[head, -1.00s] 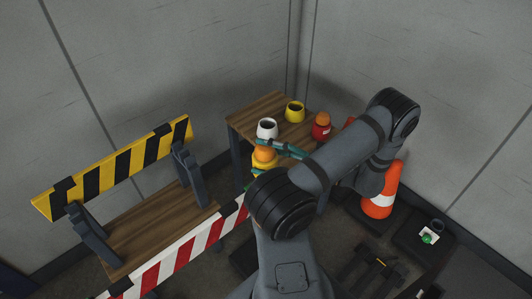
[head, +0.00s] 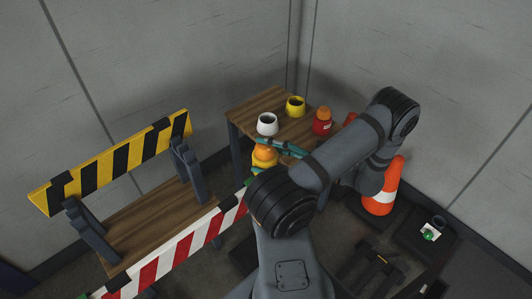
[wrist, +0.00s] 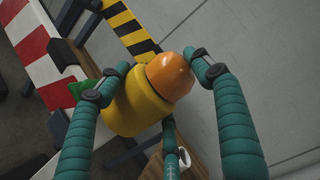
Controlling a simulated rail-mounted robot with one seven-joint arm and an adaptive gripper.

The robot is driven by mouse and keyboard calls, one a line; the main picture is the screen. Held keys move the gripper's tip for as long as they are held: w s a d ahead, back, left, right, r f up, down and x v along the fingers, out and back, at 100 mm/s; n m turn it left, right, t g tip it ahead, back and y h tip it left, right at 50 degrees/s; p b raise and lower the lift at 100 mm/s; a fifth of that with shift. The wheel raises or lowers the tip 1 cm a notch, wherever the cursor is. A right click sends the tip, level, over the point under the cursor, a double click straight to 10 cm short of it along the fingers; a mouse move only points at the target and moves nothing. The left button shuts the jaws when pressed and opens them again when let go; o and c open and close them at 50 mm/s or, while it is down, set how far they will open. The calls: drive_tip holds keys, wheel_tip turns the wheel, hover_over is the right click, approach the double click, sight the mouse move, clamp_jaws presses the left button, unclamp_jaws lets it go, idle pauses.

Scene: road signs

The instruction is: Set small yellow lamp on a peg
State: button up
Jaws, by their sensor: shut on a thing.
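The small yellow lamp (wrist: 135,105) has a yellow body and an orange dome. My gripper (wrist: 148,80) is shut on it, with teal fingers on either side; the lamp lies tilted in the wrist view. In the head view the lamp (head: 264,156) is held in front of the table, partly hidden by my arm, with a teal finger (head: 283,147) above it. A green piece, possibly a peg (wrist: 82,88), shows on the red-and-white barrier beside the lamp in the wrist view. It also shows small in the head view (head: 248,182); its exact shape is unclear.
The wooden table (head: 245,110) bears a white pot (head: 268,124), a yellow pot (head: 296,106) and a red lamp (head: 322,122). The red-and-white barrier (head: 185,250) and yellow-black barrier (head: 115,160) stand left. An orange-white cone (head: 384,190) stands right.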

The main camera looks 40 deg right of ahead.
drive_tip(key=o, duration=1.5)
drive_tip(key=shift+c, duration=0.2)
drive_tip(key=v, duration=1.2)
drive_tip(key=shift+a, duration=0.1)
drive_tip(key=x, duration=1.2)
drive_tip(key=shift+r, duration=0.2)
